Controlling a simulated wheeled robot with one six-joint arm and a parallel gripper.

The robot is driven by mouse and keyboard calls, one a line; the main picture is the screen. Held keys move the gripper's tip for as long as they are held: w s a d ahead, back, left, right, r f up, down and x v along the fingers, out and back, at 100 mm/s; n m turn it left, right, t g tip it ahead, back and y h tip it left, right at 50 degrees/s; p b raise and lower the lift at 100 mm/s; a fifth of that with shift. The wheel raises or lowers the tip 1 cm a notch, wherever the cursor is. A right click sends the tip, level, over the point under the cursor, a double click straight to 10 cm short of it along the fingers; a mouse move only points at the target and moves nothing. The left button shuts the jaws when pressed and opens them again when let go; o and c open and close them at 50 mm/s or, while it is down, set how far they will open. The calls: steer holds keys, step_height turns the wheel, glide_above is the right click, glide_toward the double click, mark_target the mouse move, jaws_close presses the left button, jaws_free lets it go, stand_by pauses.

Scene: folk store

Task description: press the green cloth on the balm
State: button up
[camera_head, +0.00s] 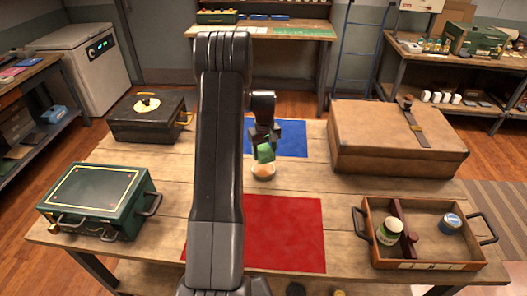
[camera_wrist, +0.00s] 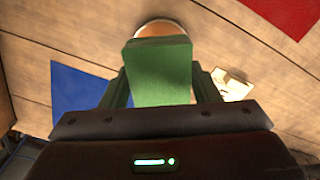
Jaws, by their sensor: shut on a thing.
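My gripper (camera_head: 264,141) is shut on the green cloth (camera_head: 265,152), which shows as a folded green block. In the wrist view the cloth (camera_wrist: 160,75) sits between the two fingers. The balm (camera_head: 263,171) is a small round dish with an orange-tan top on the table, between the blue and red mats. The cloth is just above or at the balm's far edge; I cannot tell if they touch. In the wrist view the balm (camera_wrist: 157,28) shows beyond the cloth, partly hidden by it.
A red mat (camera_head: 285,235) lies in front and a blue mat (camera_head: 293,140) behind. A brown case (camera_head: 390,143) stands right, a wooden tray (camera_head: 433,262) with jars front right. A green box (camera_head: 95,205) and a black box (camera_head: 140,128) stand left.

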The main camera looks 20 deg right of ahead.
mark_target(264, 170)
steer(key=shift+f+b, duration=1.3)
steer(key=shift+f, duration=1.6)
steer(key=shift+a+f+b, duration=0.1)
steer(key=shift+f+b, duration=0.45)
steer(key=shift+b, duration=0.05)
stand_by(0.4)
steer(key=shift+r+p, duration=1.6)
steer(key=shift+r, duration=2)
